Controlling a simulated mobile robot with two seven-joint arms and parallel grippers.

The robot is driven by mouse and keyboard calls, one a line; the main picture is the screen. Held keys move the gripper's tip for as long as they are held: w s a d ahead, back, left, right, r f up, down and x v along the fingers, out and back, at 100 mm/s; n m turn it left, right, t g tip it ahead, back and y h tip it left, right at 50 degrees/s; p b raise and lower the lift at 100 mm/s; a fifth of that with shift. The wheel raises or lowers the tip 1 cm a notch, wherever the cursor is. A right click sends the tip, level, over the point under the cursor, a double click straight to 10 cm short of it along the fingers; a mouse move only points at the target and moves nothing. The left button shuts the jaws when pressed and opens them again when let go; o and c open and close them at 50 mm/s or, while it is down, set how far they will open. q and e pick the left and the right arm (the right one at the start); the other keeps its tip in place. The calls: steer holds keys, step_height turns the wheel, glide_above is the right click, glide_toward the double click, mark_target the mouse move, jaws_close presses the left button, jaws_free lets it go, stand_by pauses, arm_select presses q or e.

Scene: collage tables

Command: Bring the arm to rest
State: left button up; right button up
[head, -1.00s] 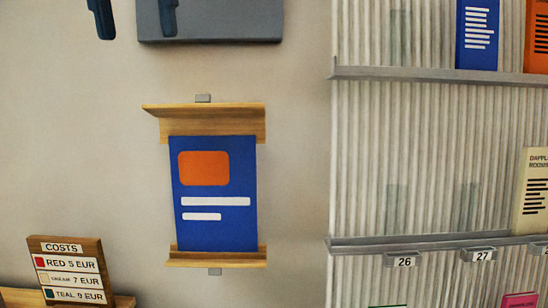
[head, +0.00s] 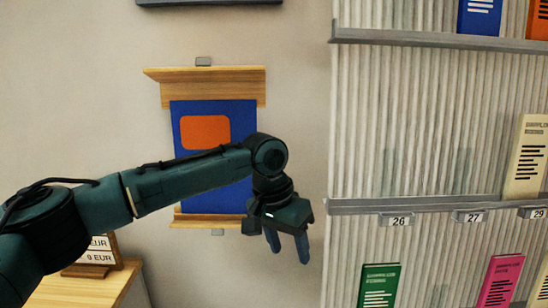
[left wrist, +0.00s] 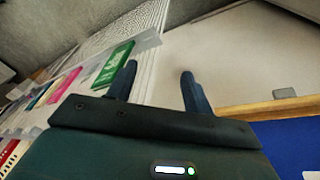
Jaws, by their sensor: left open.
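My left arm comes in from the left in the head view and crosses in front of a blue poster. My left gripper (head: 288,246) hangs with its fingers pointing down, to the right of the poster's lower edge. In the left wrist view its two fingers (left wrist: 158,90) are spread apart with nothing between them. My right gripper is in neither view.
The blue poster (head: 215,112) with an orange patch hangs on a wooden holder (head: 205,86) on the wall. A ribbed rack at the right has metal ledges (head: 440,205) and booklets, including a green one (head: 379,286).

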arm_select(q)
steer(key=s+d+f+n+t+h, duration=0.1)
steer(key=s+d+f+t+h, duration=0.2)
steer(key=f, duration=0.7)
steer(key=s+d+f+h, duration=0.4)
steer(key=s+f, duration=0.1)
steer(key=f, duration=0.5)
steer(key=s+a+f+n+t+y, duration=0.1)
steer(key=s+a+f, duration=0.3)
steer(key=a, duration=0.4)
steer(key=s+a+f+n+t+y, duration=0.1)
steer(key=s+a+f+t+y, duration=0.2)
steer(key=a, duration=0.6)
steer(key=s+a+f+n+t+y, duration=0.1)
steer(key=s+a+f+t+y, duration=0.1)
steer(key=s+a+f, duration=0.5)
steer(key=shift+s+a+f+n+y, duration=0.3)
steer(key=shift+s+a+y, duration=0.2)
steer(key=shift+s+a, duration=0.35)
steer(key=shift+s+d, duration=0.15)
